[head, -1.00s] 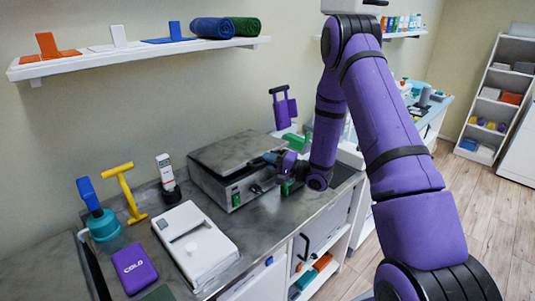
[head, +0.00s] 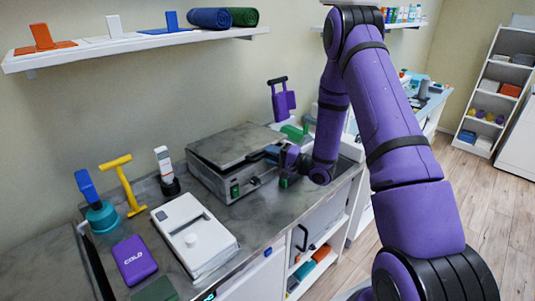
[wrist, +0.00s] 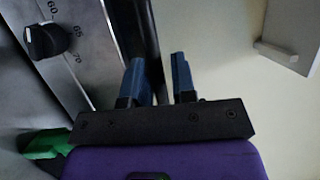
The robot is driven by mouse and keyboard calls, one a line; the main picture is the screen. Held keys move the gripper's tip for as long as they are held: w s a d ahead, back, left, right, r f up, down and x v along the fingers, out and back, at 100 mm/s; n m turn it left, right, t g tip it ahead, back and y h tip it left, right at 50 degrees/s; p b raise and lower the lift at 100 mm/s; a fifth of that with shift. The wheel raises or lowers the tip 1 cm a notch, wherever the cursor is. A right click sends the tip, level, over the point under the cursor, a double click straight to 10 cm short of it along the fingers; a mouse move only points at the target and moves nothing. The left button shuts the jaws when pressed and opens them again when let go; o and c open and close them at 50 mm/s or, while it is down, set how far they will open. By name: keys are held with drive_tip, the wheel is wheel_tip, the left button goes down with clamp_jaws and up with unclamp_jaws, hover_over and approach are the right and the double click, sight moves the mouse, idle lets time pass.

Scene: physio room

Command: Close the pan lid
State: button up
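The pan is a grey metal box unit (head: 212,183) on the counter in the head view, with a flat grey lid (head: 235,145) over its top. The lid lies almost level, with a dark gap under its front edge; I cannot tell whether it is fully down. My gripper (head: 272,154) is at the unit's right front side, near the lid's edge. A dark bar (wrist: 143,30) runs just beyond the left finger, next to the metal front panel with a black dial (wrist: 46,41).
A white box with a round knob (head: 193,232), a purple COLD pack (head: 134,260) and a teal-based tool (head: 102,217) stand left on the counter. A wall shelf (head: 130,46) hangs above.

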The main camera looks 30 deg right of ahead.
drive_tip(key=v, duration=0.9)
drive_tip(key=shift+s, duration=0.15)
drive_tip(key=s+a+r+n+g+y, duration=0.1)
drive_tip(key=s+a+r+n+g, duration=0.3)
drive_tip(key=s+a+r+g, duration=0.4)
drive_tip(key=s+a+r+n+g+y, duration=0.1)
drive_tip(key=s+a+r+n+g, duration=0.45)
drive_tip(key=r, duration=0.55)
drive_tip(key=s+d+r+t+h, duration=0.1)
drive_tip(key=s+r+t+h, duration=0.1)
drive_tip(key=s+r+h, duration=0.3)
drive_tip(key=s+d+r+t+h, duration=0.2)
drive_tip(key=s+r+h, duration=0.4)
drive_tip(key=s, duration=0.5)
drive_tip(key=shift+s+h, duration=0.25)
drive_tip(key=shift+h, duration=1.15)
drive_tip(key=shift+r+n, duration=0.1)
drive_tip(key=shift+n, duration=0.15)
